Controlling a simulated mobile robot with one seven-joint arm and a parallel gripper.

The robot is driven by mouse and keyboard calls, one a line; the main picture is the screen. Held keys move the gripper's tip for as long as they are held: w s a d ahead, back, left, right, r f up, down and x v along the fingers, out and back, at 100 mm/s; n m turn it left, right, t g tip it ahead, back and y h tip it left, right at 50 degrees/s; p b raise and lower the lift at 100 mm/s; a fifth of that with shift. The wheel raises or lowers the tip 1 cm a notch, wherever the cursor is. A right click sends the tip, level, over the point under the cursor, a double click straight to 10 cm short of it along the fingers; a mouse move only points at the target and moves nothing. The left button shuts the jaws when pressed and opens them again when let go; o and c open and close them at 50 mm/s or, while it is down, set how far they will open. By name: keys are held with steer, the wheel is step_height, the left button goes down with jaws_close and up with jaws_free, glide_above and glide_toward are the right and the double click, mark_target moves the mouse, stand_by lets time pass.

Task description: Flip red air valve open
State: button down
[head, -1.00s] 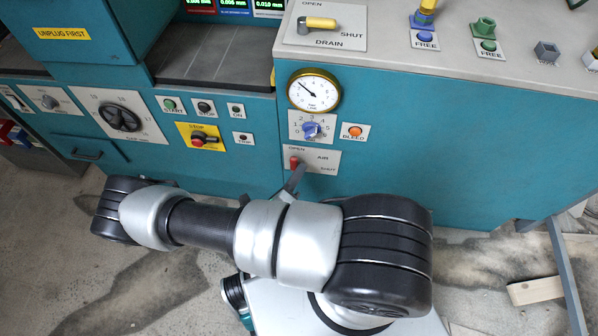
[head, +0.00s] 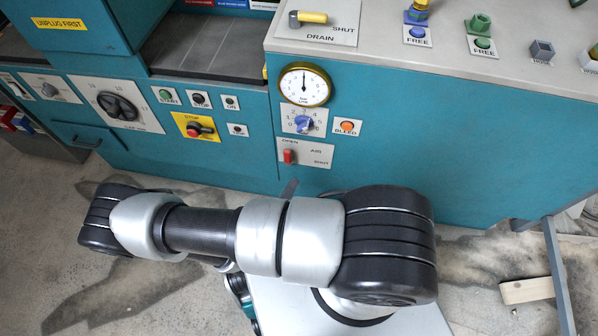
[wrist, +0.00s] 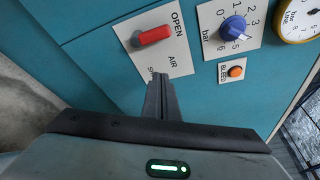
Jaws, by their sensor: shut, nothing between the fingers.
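The red air valve handle (head: 288,156) is on its white plate (head: 318,161) on the teal machine front, below the pressure gauge. In the wrist view, the red handle (wrist: 152,36) points from its grey pivot toward the word OPEN. SHUT is at the plate's other end. My gripper (head: 291,186) is just below the plate in the head view, mostly hidden behind my arm. In the wrist view, my gripper (wrist: 160,80) has its fingers together and empty. The tips are near the plate's lower edge, apart from the handle.
A pressure gauge (head: 304,85), a blue bar knob (head: 304,123) and an orange bleed button (head: 347,126) sit close around the valve. A red stop button (head: 194,130) is to the left. A yellow drain handle (head: 310,17) lies on top. A grey table leg (head: 560,275) stands at right.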

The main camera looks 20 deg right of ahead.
steer(key=shift+v, duration=1)
steer(key=shift+f, duration=0.1)
step_height(320, 180, up, 24)
steer(key=w+m+g+y, duration=0.25)
steer(key=m+g, duration=0.85)
steer(key=m, duration=1)
steer(key=s+r+m+t+y+p, duration=0.2)
steer(key=r+m+p, duration=0.4)
steer(key=r, duration=0.9)
steer(key=s+d+r+m+t+y+p, duration=0.1)
steer(key=r+m+p, duration=0.5)
steer(key=r, duration=1)
steer(key=s+d+r+m+t+y+p, duration=0.1)
steer(key=s+r+m+y+p, duration=0.3)
steer(key=r+p, duration=0.7)
step_height(320, 180, up, 5)
steer(key=shift+s+d+r+m+t+y, duration=0.1)
steer(key=shift+s+d+m+t+y, duration=0.15)
steer(key=shift+m+t+y, duration=0.8)
